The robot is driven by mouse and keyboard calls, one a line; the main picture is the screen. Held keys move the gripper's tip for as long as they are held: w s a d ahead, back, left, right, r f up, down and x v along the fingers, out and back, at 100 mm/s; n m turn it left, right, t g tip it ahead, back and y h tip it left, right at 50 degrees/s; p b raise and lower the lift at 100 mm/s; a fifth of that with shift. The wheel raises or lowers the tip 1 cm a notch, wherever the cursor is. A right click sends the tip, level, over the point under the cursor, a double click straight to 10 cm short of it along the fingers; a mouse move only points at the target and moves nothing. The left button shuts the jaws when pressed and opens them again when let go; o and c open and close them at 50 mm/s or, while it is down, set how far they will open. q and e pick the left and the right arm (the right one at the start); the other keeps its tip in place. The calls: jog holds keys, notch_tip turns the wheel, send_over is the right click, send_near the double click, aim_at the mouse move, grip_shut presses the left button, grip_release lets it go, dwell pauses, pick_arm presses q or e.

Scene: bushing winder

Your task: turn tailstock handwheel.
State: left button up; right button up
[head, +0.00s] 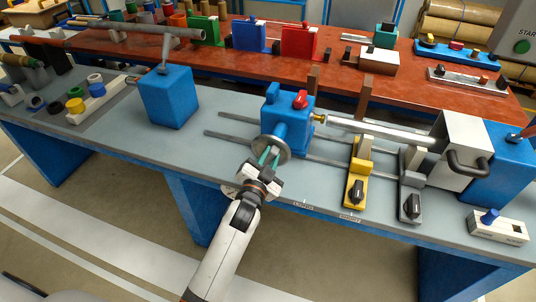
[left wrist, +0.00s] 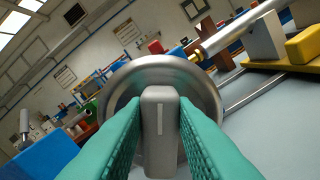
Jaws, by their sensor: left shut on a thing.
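The tailstock (head: 289,125) is a blue block on metal rails, with a red lever (head: 300,99) on top. Its handwheel (head: 284,151) is a round grey metal disc on the side facing me. In the left wrist view the handwheel (left wrist: 207,88) fills the middle, with a grey bar-shaped grip (left wrist: 160,135) bearing a white mark across its hub. My left gripper (head: 268,158) is at the wheel's front, its teal fingers closed on both sides of that grip. My right gripper is not in view.
A metal shaft (head: 380,131) runs from the tailstock to the grey headstock (head: 461,147). Yellow (head: 355,187) and grey (head: 410,196) levered stands are right of my left gripper. A blue block (head: 168,97) stands to the left, with bare grey bench (head: 205,150) between.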

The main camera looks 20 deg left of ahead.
pick_arm(q)
jog(key=m, duration=0.4)
jog(key=shift+d+f+m, duration=0.25)
jog(key=shift+d+m, duration=0.05)
jog(key=shift+m, duration=0.1)
jog(key=m, duration=0.3)
jog(key=f+m, duration=0.1)
jog(key=m, duration=0.2)
jog(key=shift+d+b, duration=0.1)
jog(key=shift+b, duration=0.2)
jog(key=o, duration=1)
jog(key=shift+s, duration=0.1)
jog(key=s, duration=0.6)
jog(key=s+b, duration=0.1)
jog(key=s, duration=0.5)
jog(key=shift+a, duration=0.2)
jog(key=shift+w, duration=0.1)
